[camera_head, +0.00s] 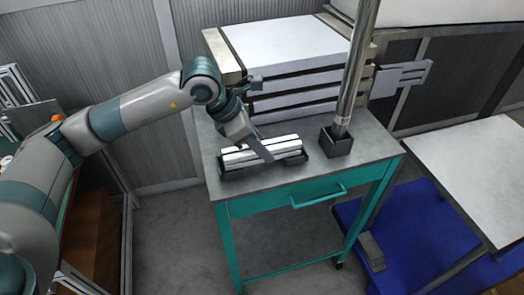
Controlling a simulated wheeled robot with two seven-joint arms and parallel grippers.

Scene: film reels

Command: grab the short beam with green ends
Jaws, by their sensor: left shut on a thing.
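Pale, short beams (236,158) lie side by side in a low black tray (238,174) on the teal-framed table. I cannot make out green ends on any of them at this size. My left gripper (262,148) reaches down from the left over the tray, its grey finger crossing the beams near their middle. It is shut on one of the beams, which still sits at the tray. The finger and wrist hide part of the beams. My right gripper is not in view.
Large pale slabs (290,42) are stacked at the back of the table. A metal post (353,75) in a black base (336,142) stands right of the tray. The grey tabletop (360,160) is bare at the front right. Another pale table (475,170) stands at the right.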

